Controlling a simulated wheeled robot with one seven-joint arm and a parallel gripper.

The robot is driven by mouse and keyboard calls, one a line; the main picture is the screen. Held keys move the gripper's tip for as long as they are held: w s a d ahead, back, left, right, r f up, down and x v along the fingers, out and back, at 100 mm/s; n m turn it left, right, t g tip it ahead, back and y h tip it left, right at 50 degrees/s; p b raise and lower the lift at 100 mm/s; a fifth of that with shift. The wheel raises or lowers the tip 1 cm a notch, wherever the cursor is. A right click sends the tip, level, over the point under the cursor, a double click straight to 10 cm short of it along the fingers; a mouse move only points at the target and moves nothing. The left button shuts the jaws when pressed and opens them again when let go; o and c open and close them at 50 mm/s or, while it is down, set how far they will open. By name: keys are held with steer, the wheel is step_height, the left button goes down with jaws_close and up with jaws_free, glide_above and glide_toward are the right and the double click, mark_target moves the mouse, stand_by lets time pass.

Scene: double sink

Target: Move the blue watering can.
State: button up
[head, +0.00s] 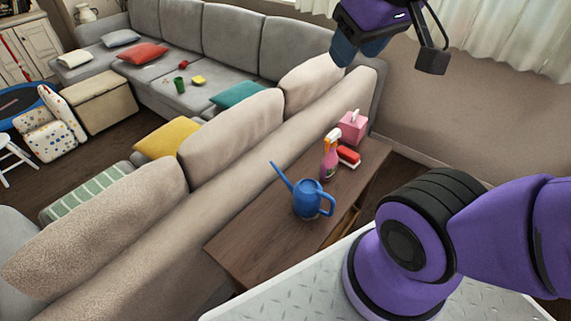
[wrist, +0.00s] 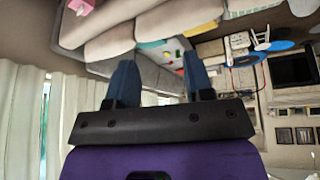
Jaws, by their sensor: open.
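The blue watering can (head: 308,199) stands upright on a narrow dark wooden table (head: 240,246) behind the couch in the head view. Its long spout points up and to the left, and its handle is on the right. My gripper (head: 343,50) is high up at the top of the head view, well above and apart from the can. In the wrist view my gripper (wrist: 160,78) shows two blue fingers spread apart with nothing between them. The can is not seen in the wrist view.
A pink spray bottle (head: 329,160), a red and white brush-like item (head: 348,155) and a pink tissue box (head: 353,126) stand behind the can. The couch back (head: 200,206) runs along the table's left side. The table's near end is clear.

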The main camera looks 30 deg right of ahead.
steer(key=w+d+f+n+g+h, duration=0.1)
steer(key=w+d+f+n, duration=0.15)
steer(key=w+n, duration=0.35)
steer(key=w+d+f+n+g+h, duration=0.1)
steer(key=w+f+n, duration=0.3)
steer(key=w, duration=0.3)
steer(key=n+g, duration=0.3)
steer(key=n, duration=2.5)
glide_above(287, 181)
steer(key=a, duration=0.1)
step_height(287, 181, down, 41)
steer(key=shift+s+y, duration=0.2)
steer(key=shift+y, duration=0.1)
steer(key=f, duration=0.3)
steer(key=d+f, duration=0.1)
steer(key=f, duration=0.6)
steer(key=shift+w+d+f, duration=0.15)
steer(key=shift+w+f, duration=0.05)
steer(key=shift+f, duration=0.15)
